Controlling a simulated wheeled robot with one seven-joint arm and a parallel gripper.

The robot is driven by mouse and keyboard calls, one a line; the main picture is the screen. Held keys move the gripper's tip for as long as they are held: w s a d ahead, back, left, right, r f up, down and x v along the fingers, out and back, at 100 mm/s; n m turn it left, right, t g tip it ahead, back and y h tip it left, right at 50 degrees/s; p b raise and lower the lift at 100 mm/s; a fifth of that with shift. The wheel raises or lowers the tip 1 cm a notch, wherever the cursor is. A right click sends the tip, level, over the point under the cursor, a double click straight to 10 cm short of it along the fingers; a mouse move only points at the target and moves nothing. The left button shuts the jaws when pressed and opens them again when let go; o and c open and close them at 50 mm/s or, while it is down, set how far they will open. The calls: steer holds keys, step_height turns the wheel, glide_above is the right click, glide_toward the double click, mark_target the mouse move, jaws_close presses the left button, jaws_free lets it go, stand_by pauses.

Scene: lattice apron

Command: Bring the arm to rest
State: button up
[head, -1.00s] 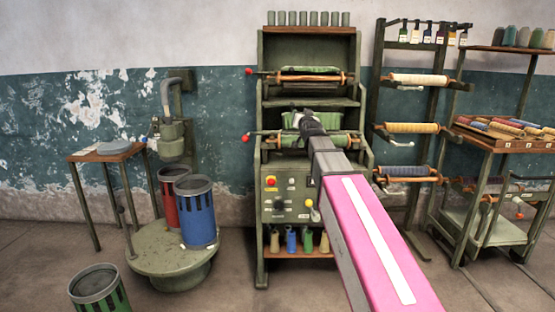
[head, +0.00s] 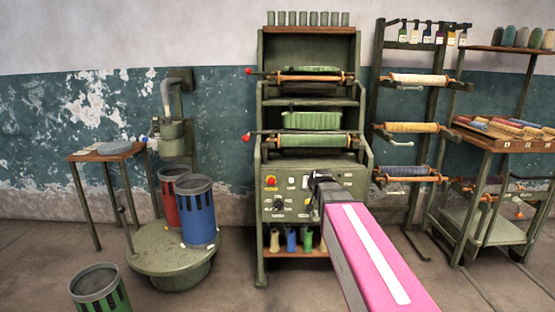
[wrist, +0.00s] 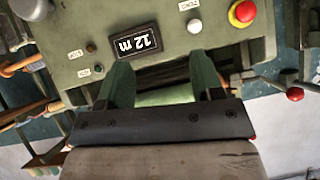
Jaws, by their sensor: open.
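My gripper (head: 318,192) is in front of the control panel (head: 282,185) of the tall green machine, at the end of my pink arm. The head view shows the gripper small and partly hidden by my arm. In the wrist view my gripper (wrist: 163,80) has two green fingers spread apart, with nothing seen between them. Past the fingers, the panel appears upside down, with a display (wrist: 134,42) reading 12 m and a red button (wrist: 243,12) on a yellow base.
Rolls of green cloth (head: 312,121) sit on the machine above the panel. A rack with a yellow roll (head: 411,127) and a cart (head: 492,228) stand to the right. Red and blue bins (head: 198,222) stand on a round platform at left, with another bin (head: 98,290) on the floor.

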steer(key=s+d+f+g, duration=0.2)
steer(key=s+f+g, duration=0.3)
steer(key=s+f, duration=0.6)
steer(key=s+d+f+g+h, duration=0.1)
steer(key=s+d+f+g, duration=0.2)
steer(key=s+f, duration=0.8)
steer(key=s+g, duration=0.2)
steer(key=s, duration=0.1)
steer(key=shift+f+n+g, duration=0.3)
steer(key=shift+f+g, duration=0.1)
